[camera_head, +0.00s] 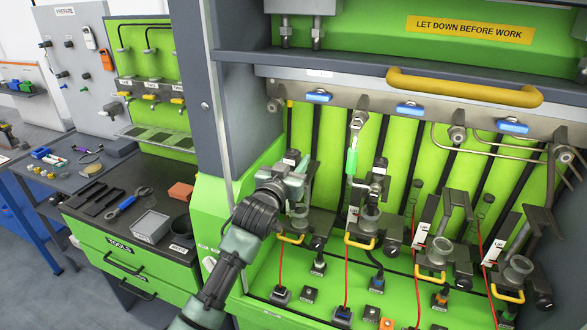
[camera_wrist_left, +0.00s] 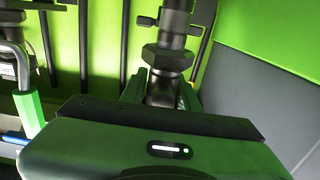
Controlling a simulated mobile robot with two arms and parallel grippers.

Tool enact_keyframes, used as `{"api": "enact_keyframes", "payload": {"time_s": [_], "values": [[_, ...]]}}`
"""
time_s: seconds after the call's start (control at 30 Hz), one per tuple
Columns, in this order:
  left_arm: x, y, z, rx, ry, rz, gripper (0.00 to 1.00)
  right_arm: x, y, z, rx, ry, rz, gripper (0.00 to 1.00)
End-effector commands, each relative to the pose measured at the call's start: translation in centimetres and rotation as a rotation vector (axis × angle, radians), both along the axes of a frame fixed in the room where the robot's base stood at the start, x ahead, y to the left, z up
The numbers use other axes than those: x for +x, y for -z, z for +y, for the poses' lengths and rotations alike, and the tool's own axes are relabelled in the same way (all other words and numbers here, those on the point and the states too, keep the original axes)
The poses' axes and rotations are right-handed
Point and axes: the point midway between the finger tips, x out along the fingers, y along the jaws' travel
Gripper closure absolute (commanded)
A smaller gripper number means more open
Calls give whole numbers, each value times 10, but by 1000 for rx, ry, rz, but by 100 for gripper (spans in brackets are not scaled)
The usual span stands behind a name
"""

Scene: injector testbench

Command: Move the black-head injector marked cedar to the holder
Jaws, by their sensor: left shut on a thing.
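My left gripper (camera_head: 298,180) is at the leftmost station of the green testbench. It is shut on a grey metal injector body with a dark hex collar (camera_wrist_left: 165,58), seen upright between the fingers in the left wrist view. The injector's head and any cedar mark cannot be made out. Metal cups with yellow handles stand along the bench, including one (camera_head: 370,216) at the second station; I cannot tell which part is the holder. A green-headed injector (camera_head: 352,160) hangs at the second station and shows at the left of the wrist view (camera_wrist_left: 30,112). My right gripper is out of view.
A grey rail with blue valves (camera_head: 409,109) and a thick yellow handle (camera_head: 463,88) runs above the stations. A dark post (camera_head: 196,80) stands left of my gripper. Red cables and small connectors (camera_head: 381,324) sit below. A tool bench (camera_head: 95,190) is at left.

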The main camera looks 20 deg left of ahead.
Motion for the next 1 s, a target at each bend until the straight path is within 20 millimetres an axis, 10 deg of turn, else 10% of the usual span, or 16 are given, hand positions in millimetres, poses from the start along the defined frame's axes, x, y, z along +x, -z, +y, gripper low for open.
{"api": "enact_keyframes", "payload": {"time_s": [1.0], "values": [[59,4,-3,0,1,-6,100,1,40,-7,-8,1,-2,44]]}}
